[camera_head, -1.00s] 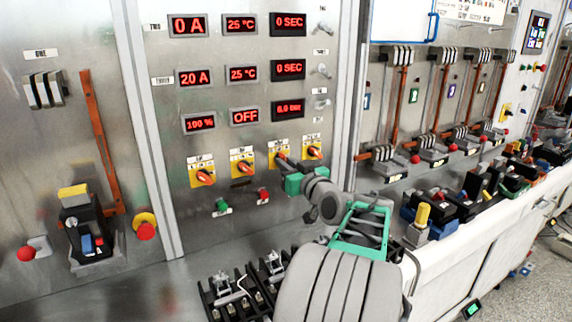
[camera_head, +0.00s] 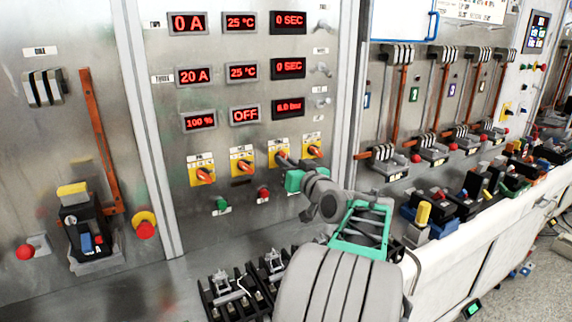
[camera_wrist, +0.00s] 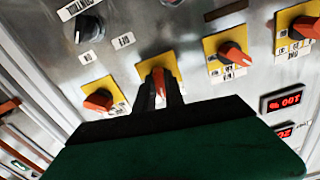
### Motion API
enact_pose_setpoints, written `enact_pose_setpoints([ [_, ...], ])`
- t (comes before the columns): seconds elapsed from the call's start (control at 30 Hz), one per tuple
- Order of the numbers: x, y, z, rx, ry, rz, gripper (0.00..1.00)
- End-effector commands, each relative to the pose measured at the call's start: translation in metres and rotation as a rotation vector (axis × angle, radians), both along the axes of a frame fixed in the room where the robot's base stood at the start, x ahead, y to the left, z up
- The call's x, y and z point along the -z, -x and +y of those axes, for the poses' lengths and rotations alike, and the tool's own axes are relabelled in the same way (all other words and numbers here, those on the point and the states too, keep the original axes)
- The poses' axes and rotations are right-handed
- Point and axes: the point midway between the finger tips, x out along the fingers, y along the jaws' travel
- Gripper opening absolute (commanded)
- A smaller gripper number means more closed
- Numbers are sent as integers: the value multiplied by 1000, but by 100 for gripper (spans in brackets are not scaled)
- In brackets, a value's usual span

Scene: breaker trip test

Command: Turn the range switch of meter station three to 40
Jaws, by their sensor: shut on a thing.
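A row of orange rotary switches on yellow plates sits low on the grey metal panel. My gripper (camera_head: 287,163) reaches the third switch from the left (camera_head: 277,153). In the wrist view my dark fingers (camera_wrist: 160,92) are shut around the orange knob of this switch (camera_wrist: 158,74), hiding its lower part. The labels on the plates are too small to read, so I cannot tell its setting. The fourth switch (camera_head: 313,152) is close on the right. The second switch (camera_head: 242,166) and first switch (camera_head: 204,176) are to the left.
Red digital displays (camera_head: 245,115) are above the switches. A green button (camera_head: 221,203) and a red button (camera_head: 263,192) lie just below them. A black terminal block (camera_head: 238,290) stands on the bench under my arm. Breakers and levers fill the right side.

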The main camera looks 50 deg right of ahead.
Motion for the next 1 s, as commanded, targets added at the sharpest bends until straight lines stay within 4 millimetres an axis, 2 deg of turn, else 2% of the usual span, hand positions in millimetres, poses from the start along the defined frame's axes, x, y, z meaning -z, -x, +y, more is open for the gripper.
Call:
enact_pose_setpoints([
  [0.6, 0, 0, 1, 0, -464, -146, 0],
  [1.0, -1, 0, 1, 0, -607, -193, 0],
])
